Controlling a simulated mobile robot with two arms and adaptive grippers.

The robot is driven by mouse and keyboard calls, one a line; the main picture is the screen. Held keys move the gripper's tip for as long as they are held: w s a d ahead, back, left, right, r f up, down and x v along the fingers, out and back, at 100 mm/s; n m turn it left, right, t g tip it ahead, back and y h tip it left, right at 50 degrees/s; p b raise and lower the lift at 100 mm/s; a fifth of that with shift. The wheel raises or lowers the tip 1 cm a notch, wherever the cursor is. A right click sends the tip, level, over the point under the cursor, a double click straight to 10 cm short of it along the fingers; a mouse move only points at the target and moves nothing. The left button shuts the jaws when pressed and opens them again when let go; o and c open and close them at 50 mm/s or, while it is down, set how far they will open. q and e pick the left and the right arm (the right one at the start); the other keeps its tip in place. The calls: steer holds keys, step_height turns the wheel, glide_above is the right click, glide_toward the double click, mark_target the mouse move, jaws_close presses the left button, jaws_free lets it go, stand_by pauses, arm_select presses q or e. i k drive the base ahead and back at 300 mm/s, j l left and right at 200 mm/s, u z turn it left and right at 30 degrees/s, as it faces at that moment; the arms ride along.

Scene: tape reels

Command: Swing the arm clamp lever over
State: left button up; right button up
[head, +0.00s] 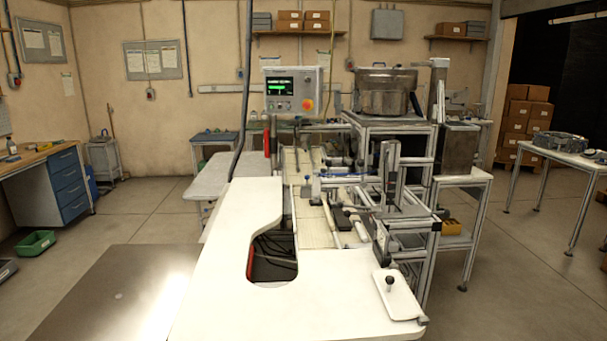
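The machine with the arm clamp stands ahead, past the white worktop (215,290). The arm clamp lever is too small to pick out surely. Small black and blue fittings (315,190) sit along the pale conveyor bed (305,215). A dark block (341,216) lies on the bed's right side, near an upright metal frame (388,175). A black-knobbed post (389,281) stands on a small white plate (400,296) at the worktop's right corner. Neither of my grippers shows.
A control panel (291,91) with a lit green display stands above the bed. A round metal bowl (384,94) sits behind on a frame. The worktop has a cutout with dark cables (275,258). A blue drawer cabinet (68,185) is far left; open floor (150,215) lies between.

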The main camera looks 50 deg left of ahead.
mark_target(360, 162)
steer(key=u, duration=1.2)
